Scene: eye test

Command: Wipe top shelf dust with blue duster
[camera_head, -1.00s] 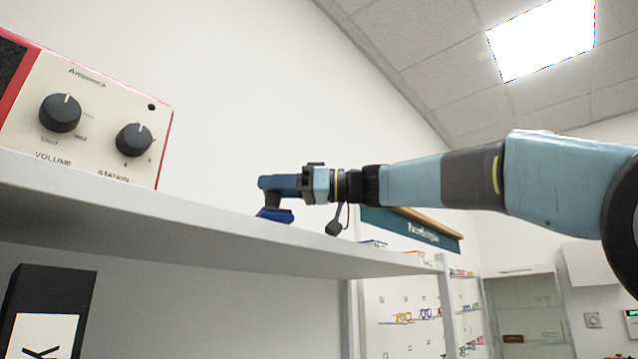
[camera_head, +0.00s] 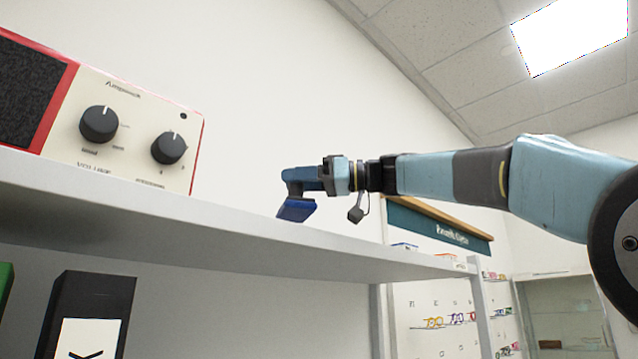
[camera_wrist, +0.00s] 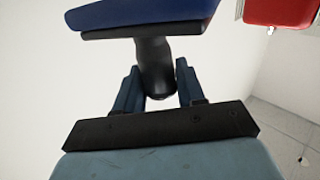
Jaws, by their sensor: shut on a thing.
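The blue duster (camera_head: 297,209) is above the top shelf (camera_head: 230,226), right of the radio, with its blue pad tilted. Its lower edge meets the line of the shelf's front edge, so I cannot tell whether it touches the shelf top. My gripper (camera_head: 312,179) is shut on the duster and reaches in from the right. In the wrist view, the fingers of my gripper (camera_wrist: 157,88) are around the dark handle, and the blue pad (camera_wrist: 145,12) lies beyond. The shelf's upper surface and any dust are hidden by the low viewpoint.
A red and cream radio (camera_head: 130,130) with two black knobs stands on the shelf at left; its red side (camera_wrist: 280,10) shows in the wrist view. A black box (camera_head: 90,300) is below the shelf. Small boxes (camera_head: 440,255) sit near the shelf's right end.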

